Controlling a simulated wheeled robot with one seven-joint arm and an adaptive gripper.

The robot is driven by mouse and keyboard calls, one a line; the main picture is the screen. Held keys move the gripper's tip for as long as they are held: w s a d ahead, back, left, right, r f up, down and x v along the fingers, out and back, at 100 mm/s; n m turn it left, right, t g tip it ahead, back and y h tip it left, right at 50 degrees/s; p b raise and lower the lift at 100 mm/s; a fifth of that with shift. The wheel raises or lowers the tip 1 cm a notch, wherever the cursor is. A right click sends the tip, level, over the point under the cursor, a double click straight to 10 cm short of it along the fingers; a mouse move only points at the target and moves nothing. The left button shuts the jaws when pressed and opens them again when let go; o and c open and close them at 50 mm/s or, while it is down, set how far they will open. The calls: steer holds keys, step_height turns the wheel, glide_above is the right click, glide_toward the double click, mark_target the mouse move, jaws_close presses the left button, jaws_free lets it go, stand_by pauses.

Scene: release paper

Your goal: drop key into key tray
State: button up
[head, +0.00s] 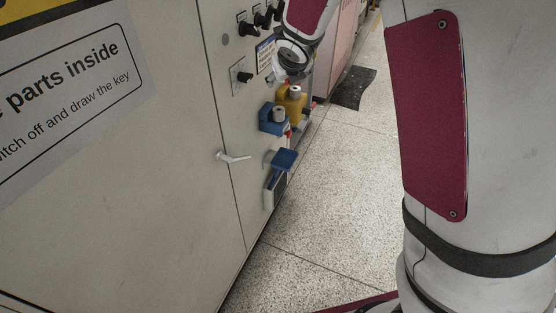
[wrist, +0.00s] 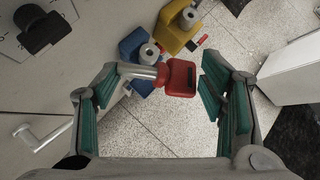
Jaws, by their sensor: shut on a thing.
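My gripper (wrist: 165,95) shows in the wrist view with its green-padded fingers well apart and the key (wrist: 181,78) between them. The key has a red head and a grey metal shaft; it lies across the gap from finger to finger, and I take it as held. In the head view my gripper (head: 287,72) is small, beside the cabinet front above the yellow block. No part is clearly a key tray; a flat blue piece (head: 284,159) low on the cabinet may be it, but I cannot tell.
A blue block (head: 270,119) and a yellow block (head: 291,103), each with a grey cylinder, sit on the cabinet (head: 120,190). A light lever handle (head: 233,157) and black knobs (head: 246,29) stick out. Speckled floor (head: 330,190) is clear; a dark mat (head: 354,88) lies beyond.

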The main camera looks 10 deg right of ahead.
steer(key=s+a+f+n+y+b, duration=0.2)
steer(key=a+f+n+b, duration=0.1)
steer(key=f+b, duration=1.4)
steer(key=s+a+f+n+y+b, duration=0.1)
steer(key=a+f+n+y+b, duration=0.15)
steer(key=f+b, duration=1.35)
steer(key=shift+n+h, duration=0.35)
steer(key=w+d+p, duration=0.1)
steer(key=w+d, duration=0.2)
steer(key=w, duration=0.1)
steer(key=w+d+f+p, duration=0.1)
steer(key=w+d, duration=0.2)
steer(key=w+d+p, duration=0.1)
steer(key=w+d, duration=0.2)
steer(key=w, duration=0.1)
steer(key=shift+w+f, duration=0.3)
steer(key=shift+f, duration=0.1)
steer(key=shift+w+d+f, duration=0.15)
steer(key=shift+w+d, duration=0.05)
steer(key=shift+w, duration=0.05)
step_height(320, 180, down, 3)
steer(key=shift+f+b, duration=0.2)
steer(key=shift+b, duration=0.7)
steer(key=shift+r, duration=0.1)
steer(key=shift+f+b, duration=0.6)
steer(key=shift+b, duration=0.2)
steer(key=o, duration=1.2)
steer(key=shift+s+a, duration=0.1)
